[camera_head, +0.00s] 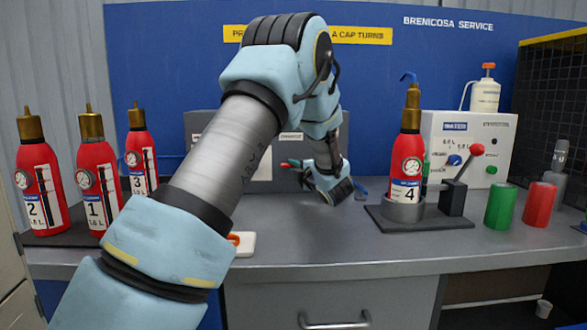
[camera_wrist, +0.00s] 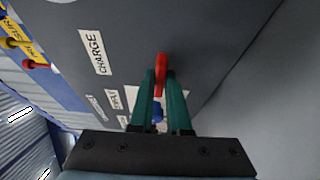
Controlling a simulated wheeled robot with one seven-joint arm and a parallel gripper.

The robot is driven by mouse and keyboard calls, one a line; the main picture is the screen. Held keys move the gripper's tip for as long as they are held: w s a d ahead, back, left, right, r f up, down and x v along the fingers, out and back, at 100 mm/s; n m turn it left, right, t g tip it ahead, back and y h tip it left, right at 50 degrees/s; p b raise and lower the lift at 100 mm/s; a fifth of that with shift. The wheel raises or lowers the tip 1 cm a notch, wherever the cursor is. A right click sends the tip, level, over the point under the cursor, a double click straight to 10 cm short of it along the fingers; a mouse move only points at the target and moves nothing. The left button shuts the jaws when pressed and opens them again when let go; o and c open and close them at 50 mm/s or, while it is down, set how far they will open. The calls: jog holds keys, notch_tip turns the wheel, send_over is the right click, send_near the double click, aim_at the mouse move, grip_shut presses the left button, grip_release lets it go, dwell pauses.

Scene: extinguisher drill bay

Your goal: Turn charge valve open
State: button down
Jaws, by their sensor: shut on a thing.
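The charge valve's red handle (camera_wrist: 162,66) stands out from the grey panel (camera_wrist: 130,30), beside a white CHARGE label (camera_wrist: 97,51) in the wrist view. My gripper (camera_wrist: 163,82) has its two green fingers closed on either side of this handle. In the head view my gripper (camera_head: 294,164) reaches the front of the grey panel box (camera_head: 200,128), and a bit of the red handle (camera_head: 284,165) shows at its fingertips. My arm hides much of the panel there. A blue knob (camera_wrist: 158,113) shows between the fingers, lower on the panel.
Red extinguishers 2 (camera_head: 40,185), 1 (camera_head: 97,190) and 3 (camera_head: 140,155) stand left. Extinguisher 4 (camera_head: 406,165) sits in a holder right of my gripper, near a red-knobbed lever (camera_head: 476,150). Green (camera_head: 500,205) and red (camera_head: 539,203) cylinders stand right.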

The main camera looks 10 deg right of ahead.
jog(key=shift+f+n+b, duration=0.15)
jog(key=shift+n+b, duration=0.25)
jog(key=shift+b, duration=0.15)
jog(key=n+g+h+b, duration=0.1)
jog(key=n+h+b, duration=0.1)
jog(key=n+b, duration=0.2)
jog(key=n+g+h+b, duration=0.2)
jog(key=n+b, duration=0.2)
jog(key=b, duration=0.1)
jog(key=n+g+h+b, duration=0.1)
jog(key=n+h+b, duration=0.1)
jog(key=n+b, duration=0.2)
jog(key=shift+a+r+b, duration=0.25)
jog(key=shift+r+b, duration=0.1)
jog(key=shift+b, duration=0.5)
jog(key=shift+n, duration=0.4)
jog(key=c, duration=0.9)
grip_release()
jog(key=shift+r, duration=0.1)
